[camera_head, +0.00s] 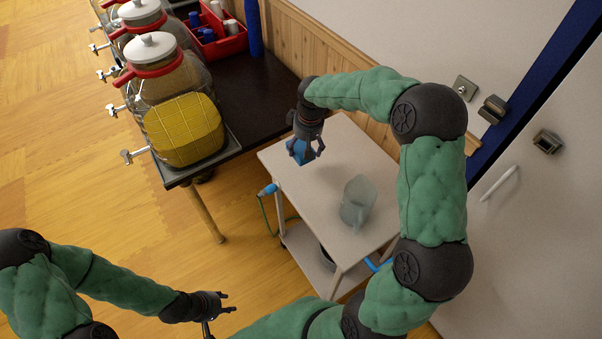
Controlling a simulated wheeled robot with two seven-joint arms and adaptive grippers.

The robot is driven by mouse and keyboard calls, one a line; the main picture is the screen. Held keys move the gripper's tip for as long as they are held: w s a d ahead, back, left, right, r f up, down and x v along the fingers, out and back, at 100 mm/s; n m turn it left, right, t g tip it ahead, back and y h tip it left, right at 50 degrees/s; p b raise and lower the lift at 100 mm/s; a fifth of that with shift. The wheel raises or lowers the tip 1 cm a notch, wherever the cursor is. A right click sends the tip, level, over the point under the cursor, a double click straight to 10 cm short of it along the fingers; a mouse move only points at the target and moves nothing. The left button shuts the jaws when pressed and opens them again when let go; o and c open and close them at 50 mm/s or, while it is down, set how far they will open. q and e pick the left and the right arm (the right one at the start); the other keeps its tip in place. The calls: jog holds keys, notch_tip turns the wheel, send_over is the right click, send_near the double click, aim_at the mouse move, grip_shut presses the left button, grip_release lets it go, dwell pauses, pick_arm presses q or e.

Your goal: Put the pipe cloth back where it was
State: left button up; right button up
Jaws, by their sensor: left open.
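A small blue cloth-like piece (301,153) shows between the fingers of my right gripper (305,155), above the far left part of the cart top. I cannot tell whether it is the pipe cloth, nor whether the fingers grip it or only surround it. My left gripper (225,303) is open and empty at the lower left, over the wooden floor and well away from the cart. A yellow quilted cover (184,130) hides most of the nearest jar on the dark counter.
A white cart (335,143) holds a translucent jug (357,201). Tapped glass jars (168,78) with red collars line the dark counter (248,98). A red caddy (222,42) stands behind them. A hose (268,210) hangs by the cart. A wall and pale door bound the right.

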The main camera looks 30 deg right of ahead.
jog(key=shift+w+d+f, duration=0.15)
jog(key=shift+d+f, duration=0.1)
jog(key=shift+d, duration=0.45)
jog(key=shift+d+f, duration=0.15)
jog(key=shift+f, duration=0.15)
notch_tip(320, 180, down, 9)
jog(key=b, duration=0.3)
jog(key=shift+f, duration=0.1)
jog(key=o, duration=1)
jog(key=shift+r, duration=0.55)
jog(key=r+p, duration=0.1)
jog(key=r, duration=0.2)
jog(key=s+r+p, duration=0.1)
jog(key=r, duration=0.3)
jog(key=s+r+p, duration=0.1)
jog(key=r, duration=0.3)
jog(key=shift+p, duration=0.3)
